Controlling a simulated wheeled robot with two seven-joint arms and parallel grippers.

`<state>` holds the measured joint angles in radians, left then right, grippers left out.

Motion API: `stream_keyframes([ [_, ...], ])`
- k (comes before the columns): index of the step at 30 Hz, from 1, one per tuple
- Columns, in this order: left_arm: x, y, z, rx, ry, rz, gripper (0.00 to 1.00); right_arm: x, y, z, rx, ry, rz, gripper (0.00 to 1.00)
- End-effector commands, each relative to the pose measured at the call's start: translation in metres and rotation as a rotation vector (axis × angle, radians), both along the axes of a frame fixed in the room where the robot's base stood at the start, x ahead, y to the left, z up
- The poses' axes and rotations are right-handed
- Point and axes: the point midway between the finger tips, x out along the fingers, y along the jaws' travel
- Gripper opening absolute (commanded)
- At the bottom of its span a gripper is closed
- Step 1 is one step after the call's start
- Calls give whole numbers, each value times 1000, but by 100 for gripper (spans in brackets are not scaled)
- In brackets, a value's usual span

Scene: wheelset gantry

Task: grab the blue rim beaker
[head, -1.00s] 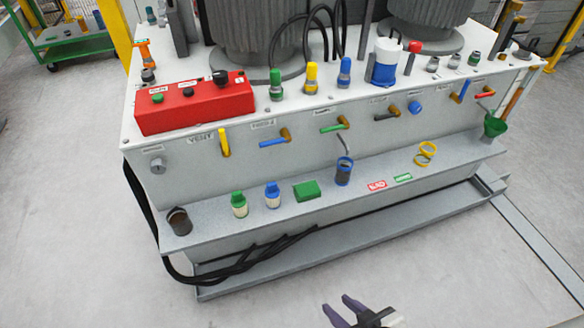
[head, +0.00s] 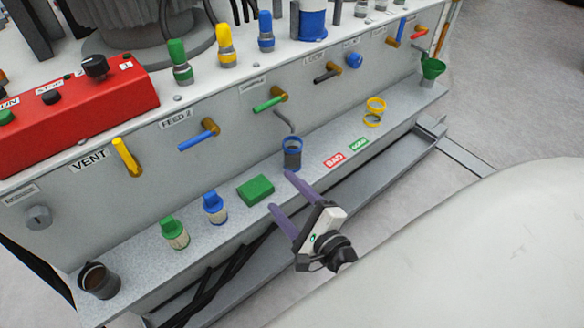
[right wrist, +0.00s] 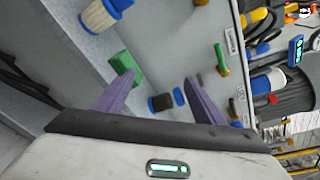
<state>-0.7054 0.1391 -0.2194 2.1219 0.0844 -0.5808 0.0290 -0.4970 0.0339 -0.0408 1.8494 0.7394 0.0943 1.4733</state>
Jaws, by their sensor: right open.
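The blue rim beaker (head: 292,153) is a dark grey cup with a blue rim. It stands upright on the grey shelf (head: 327,138), below a bent grey spout. In the right wrist view the beaker (right wrist: 160,103) shows between the two fingers, beyond them. My right gripper (head: 282,193) is open and empty, with purple fingers. Its fingertips are just in front of the beaker, one close to its lower part; I cannot tell whether they touch. My left gripper is out of view.
A green block (head: 256,190), a blue-capped bottle (head: 215,208) and a green-capped bottle (head: 175,233) stand left of the beaker. Yellow rings (head: 374,112) and red BAD (head: 334,160) and green labels lie to its right. A dark beaker (head: 99,281) is at the left end. Valve handles stick out above.

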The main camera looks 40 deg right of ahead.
Motion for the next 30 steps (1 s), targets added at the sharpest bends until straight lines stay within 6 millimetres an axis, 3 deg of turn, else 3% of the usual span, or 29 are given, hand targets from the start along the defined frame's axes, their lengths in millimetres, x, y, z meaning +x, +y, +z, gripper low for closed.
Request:
stream_keyframes([
  [1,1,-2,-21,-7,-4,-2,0,8,-16,-17,184,-52,-82,64],
  [6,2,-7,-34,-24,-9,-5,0,17,-60,-22,678,-206,-271,64],
  [9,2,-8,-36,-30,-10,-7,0,18,-74,-24,836,-263,-325,64],
  [14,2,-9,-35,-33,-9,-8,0,31,-86,-23,925,-299,-353,64],
  [30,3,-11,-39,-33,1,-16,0,95,-102,-25,922,-296,-350,64],
])
